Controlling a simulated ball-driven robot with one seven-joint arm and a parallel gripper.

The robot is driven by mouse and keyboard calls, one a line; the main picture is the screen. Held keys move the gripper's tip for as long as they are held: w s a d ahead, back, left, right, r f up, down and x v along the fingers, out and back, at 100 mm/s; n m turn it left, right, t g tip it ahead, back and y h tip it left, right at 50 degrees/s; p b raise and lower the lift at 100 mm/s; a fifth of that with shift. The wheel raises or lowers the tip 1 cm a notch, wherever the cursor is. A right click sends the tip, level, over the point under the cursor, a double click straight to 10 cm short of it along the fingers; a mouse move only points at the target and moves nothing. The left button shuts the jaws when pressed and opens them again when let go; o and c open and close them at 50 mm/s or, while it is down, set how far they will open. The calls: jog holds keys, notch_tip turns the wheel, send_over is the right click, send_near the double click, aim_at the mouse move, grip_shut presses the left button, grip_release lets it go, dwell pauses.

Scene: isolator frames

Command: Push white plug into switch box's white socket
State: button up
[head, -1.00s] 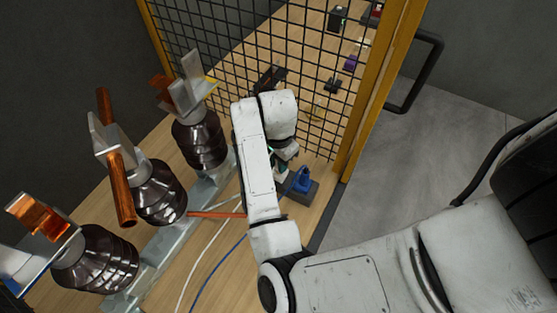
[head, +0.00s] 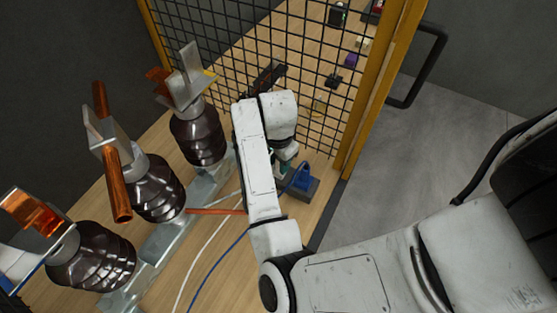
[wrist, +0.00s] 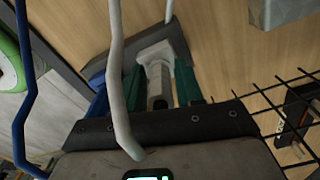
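The dark grey switch box (head: 307,188) lies on the wooden floor below my wrist in the head view; its dark body also shows in the wrist view (wrist: 176,32). A blue plug (head: 302,177) stands on it, seen at the left in the wrist view (wrist: 97,85). The white plug (wrist: 158,72) stands beside the blue one, over the box. My gripper (wrist: 157,78) has its green fingers on both sides of the white plug, apparently touching it. The white socket is hidden beneath the plug. My arm covers most of this in the head view.
Dark ribbed insulators (head: 151,188) with copper and metal pieces stand left of my arm. A black mesh fence (head: 270,65) with a yellow post (head: 377,90) rises behind. A white cable (wrist: 118,70) loops close in front of my gripper; a blue cable (wrist: 22,100) hangs left.

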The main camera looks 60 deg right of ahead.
jog(key=shift+o, duration=1.3)
notch_tip(320, 180, up, 10)
jog(key=shift+w+f+p, duration=0.1)
jog(key=shift+f+p, duration=0.15)
jog(key=shift+p, duration=0.15)
jog(key=shift+r, duration=0.7)
